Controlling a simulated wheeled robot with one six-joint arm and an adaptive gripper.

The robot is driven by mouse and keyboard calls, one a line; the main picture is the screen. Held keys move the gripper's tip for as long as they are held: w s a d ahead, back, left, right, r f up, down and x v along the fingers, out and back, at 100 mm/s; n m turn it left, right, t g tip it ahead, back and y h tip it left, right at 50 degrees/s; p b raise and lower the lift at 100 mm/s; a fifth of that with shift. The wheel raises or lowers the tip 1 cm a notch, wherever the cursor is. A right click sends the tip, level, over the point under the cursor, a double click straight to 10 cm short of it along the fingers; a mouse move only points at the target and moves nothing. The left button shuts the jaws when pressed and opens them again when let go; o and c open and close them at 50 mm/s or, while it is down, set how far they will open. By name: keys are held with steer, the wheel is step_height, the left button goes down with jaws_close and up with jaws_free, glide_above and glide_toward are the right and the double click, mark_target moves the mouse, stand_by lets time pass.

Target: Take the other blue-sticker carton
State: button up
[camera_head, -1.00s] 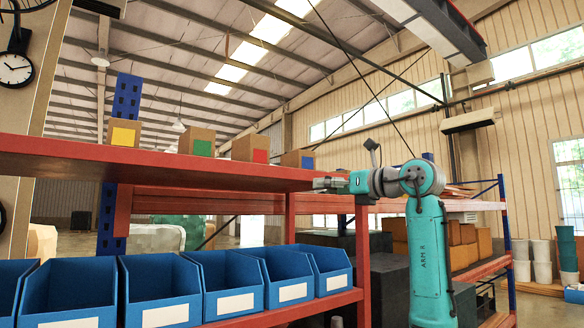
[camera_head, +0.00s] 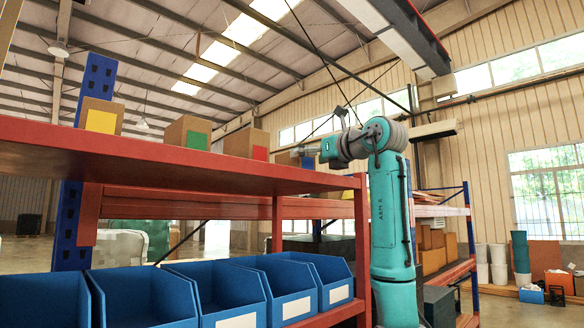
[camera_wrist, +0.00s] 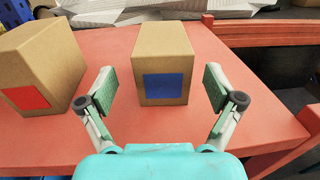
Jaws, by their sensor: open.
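The blue-sticker carton (camera_wrist: 163,40) stands upright on the red shelf top, its blue sticker facing my gripper in the wrist view. In the head view this carton (camera_head: 287,159) is at the right end of the carton row, largely hidden by my gripper (camera_head: 300,151). In the wrist view my gripper (camera_wrist: 160,90) is open, one finger on each side of the carton's near face, with gaps on both sides. The fingertips seem just short of the carton or level with its front; contact is not visible.
A red-sticker carton (camera_wrist: 38,70) stands close to the left finger. Green-sticker (camera_head: 187,133) and yellow-sticker (camera_head: 101,117) cartons stand farther left on the red shelf (camera_head: 150,158). Blue bins (camera_head: 240,292) sit on the level below. The shelf's right edge is near the blue-sticker carton.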

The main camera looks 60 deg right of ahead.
steer(key=shift+r+x, duration=0.2)
steer(key=shift+x, duration=3.2)
steer(key=shift+d, duration=0.1)
steer(key=c, duration=1.1)
